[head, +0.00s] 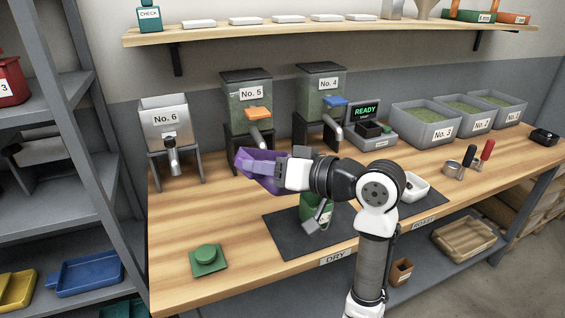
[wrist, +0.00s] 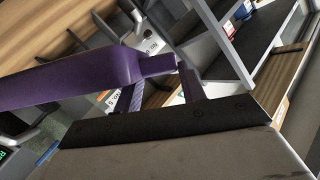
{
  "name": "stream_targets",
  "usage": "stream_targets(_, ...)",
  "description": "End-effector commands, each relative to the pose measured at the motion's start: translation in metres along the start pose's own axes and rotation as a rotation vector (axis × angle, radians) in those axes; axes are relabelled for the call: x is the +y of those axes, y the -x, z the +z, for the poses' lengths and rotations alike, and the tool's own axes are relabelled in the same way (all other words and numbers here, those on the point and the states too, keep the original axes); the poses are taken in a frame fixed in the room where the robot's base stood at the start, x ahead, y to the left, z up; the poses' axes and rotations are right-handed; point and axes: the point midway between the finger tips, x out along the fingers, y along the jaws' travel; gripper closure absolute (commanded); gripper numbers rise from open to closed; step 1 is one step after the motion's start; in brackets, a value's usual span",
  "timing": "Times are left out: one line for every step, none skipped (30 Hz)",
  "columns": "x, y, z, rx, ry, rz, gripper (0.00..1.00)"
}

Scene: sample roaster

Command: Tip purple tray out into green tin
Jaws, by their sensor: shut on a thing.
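The purple tray (head: 258,167) is held above the table, left of the dark mat, and looks tilted. My gripper (head: 279,173) is shut on its right end; the wrist view shows the tray (wrist: 75,80) with its end tab between the fingers (wrist: 165,82). I cannot see what lies in the tray. The green tin (head: 309,212) stands on the dark mat (head: 283,238), below and right of the tray. My arm hides its upper part, so its mouth is not clearly seen. The tray is apart from the tin.
A green lid (head: 208,257) lies at the front left. Hoppers No. 6 (head: 163,116), No. 5 (head: 247,100) and No. 4 (head: 320,90) stand behind. A scale (head: 372,125) reads READY. A white dish (head: 413,187) sits right of my arm. The table's front left is mostly clear.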

Motion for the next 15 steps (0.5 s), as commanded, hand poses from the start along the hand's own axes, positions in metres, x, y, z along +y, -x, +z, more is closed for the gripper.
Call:
stream_targets(-0.001,-0.005,0.01,-0.015,0.038,0.016,0.87)
stream_targets(-0.001,-0.007,0.015,-0.024,0.056,0.025,0.87)
stream_targets(0.002,-0.009,0.021,-0.036,0.079,0.038,0.87)
stream_targets(0.003,-0.01,0.025,-0.045,0.098,0.047,0.87)
stream_targets(0.004,-0.012,0.029,-0.054,0.117,0.055,0.87)
stream_targets(0.005,-0.014,0.034,-0.066,0.144,0.068,0.87)
stream_targets(0.006,-0.015,0.039,-0.076,0.163,0.077,0.87)
stream_targets(0.007,-0.017,0.043,-0.085,0.182,0.085,0.87)
stream_targets(0.008,-0.019,0.048,-0.097,0.207,0.097,0.87)
stream_targets(0.01,-0.021,0.052,-0.107,0.225,0.107,0.87)
stream_targets(0.011,-0.022,0.057,-0.116,0.245,0.116,0.87)
stream_targets(0.012,-0.024,0.062,-0.127,0.272,0.128,0.87)
stream_targets(0.013,-0.025,0.066,-0.136,0.29,0.138,0.87)
stream_targets(0.013,-0.027,0.07,-0.146,0.309,0.146,0.87)
stream_targets(0.015,-0.029,0.075,-0.157,0.332,0.157,0.87)
